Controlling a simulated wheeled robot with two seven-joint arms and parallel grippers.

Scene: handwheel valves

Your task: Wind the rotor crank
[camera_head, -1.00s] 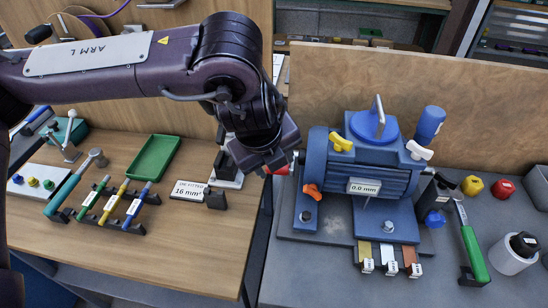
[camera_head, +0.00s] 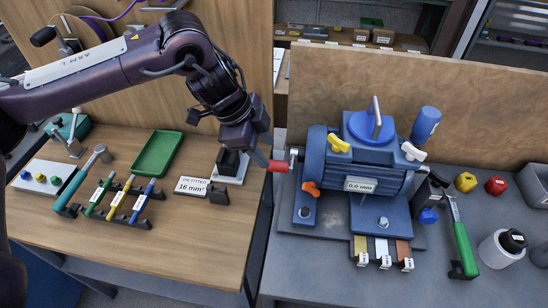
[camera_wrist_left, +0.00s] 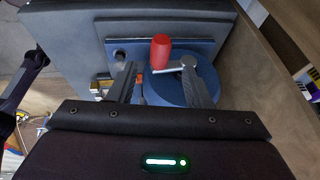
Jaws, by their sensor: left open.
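The rotor crank has a red handle (camera_head: 278,166) on a short metal arm, at the left side of the blue motor unit (camera_head: 365,160). In the left wrist view the red handle (camera_wrist_left: 160,52) stands up from the crank arm (camera_wrist_left: 172,69), whose other end meets a round hub (camera_wrist_left: 189,62). My left gripper (camera_head: 263,160) is just left of the handle in the head view. In the wrist view its open fingers (camera_wrist_left: 160,84) are spread to either side of the handle, with the handle beyond them. I see no grip on it. My right gripper is not visible.
A green-handled tool (camera_head: 465,245) and a white pot (camera_head: 499,250) are right of the motor. A wooden bench (camera_head: 195,245) with a green tray (camera_head: 157,153) is at left. A wooden panel (camera_head: 440,95) stands behind the motor.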

